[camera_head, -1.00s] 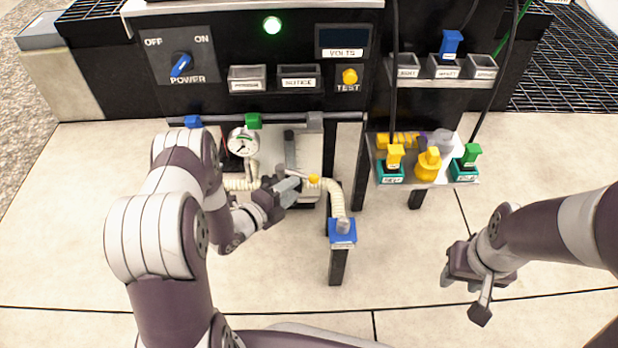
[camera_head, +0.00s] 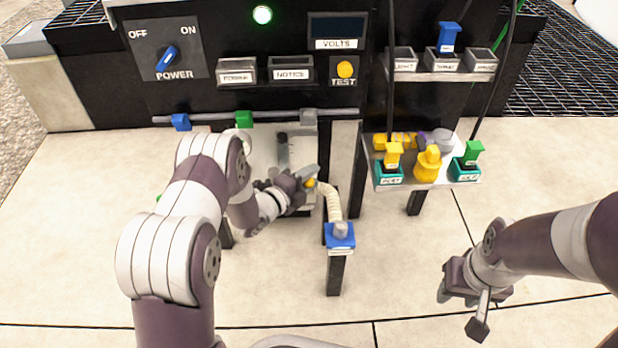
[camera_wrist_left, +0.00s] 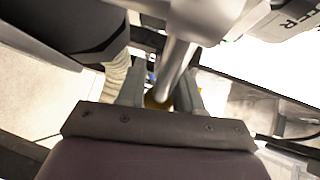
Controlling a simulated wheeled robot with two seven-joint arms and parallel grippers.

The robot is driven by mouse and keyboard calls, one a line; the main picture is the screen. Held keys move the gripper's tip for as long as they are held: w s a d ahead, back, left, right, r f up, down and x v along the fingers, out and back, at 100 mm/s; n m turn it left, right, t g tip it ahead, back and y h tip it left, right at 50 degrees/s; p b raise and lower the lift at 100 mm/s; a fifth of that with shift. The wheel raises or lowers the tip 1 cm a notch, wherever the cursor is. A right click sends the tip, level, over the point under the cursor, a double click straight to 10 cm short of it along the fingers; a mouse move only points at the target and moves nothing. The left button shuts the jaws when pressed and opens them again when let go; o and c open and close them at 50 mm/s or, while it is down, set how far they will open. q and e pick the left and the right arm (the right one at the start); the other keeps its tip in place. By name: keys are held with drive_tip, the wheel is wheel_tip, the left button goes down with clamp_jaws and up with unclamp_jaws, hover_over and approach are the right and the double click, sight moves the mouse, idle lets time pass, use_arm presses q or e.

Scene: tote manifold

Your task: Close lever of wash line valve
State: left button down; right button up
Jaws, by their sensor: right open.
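A yellow-tipped part (camera_head: 310,183), seemingly the valve lever's end, shows at the fingertips of my left gripper (camera_head: 312,174), beside the ribbed cream hose. Which label it belongs to cannot be read. In the left wrist view a silver rod (camera_wrist_left: 178,62) runs down between the two grey fingers of my left gripper (camera_wrist_left: 162,92), with a bit of yellow (camera_wrist_left: 155,100) behind. The fingers are apart with the rod between or in front of them; whether they grip it is unclear. My right gripper (camera_head: 461,309) is open and empty, low over the floor at right.
The cream hose (camera_head: 332,203) leads to a blue-topped post (camera_head: 339,236). A shelf with yellow and teal fittings (camera_head: 427,165) stands to the right. The black panel has a power switch (camera_head: 166,59) and a lit green lamp (camera_head: 262,15). Floor in front is clear.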

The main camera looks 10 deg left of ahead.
use_arm(q)
drive_tip(key=shift+s+a+r+m+g+h+p, duration=0.1)
drive_tip(key=shift+s+m+g+h+p, duration=0.3)
drive_tip(key=shift+s+m+g+h, duration=0.25)
drive_tip(key=s+m+g+h, duration=0.2)
drive_tip(key=m+g+h, duration=0.1)
drive_tip(key=shift+s+a+h, duration=0.1)
drive_tip(key=shift+s+h, duration=0.05)
drive_tip(key=shift+h, duration=0.1)
drive_tip(key=c, duration=1.1)
unclamp_jaws()
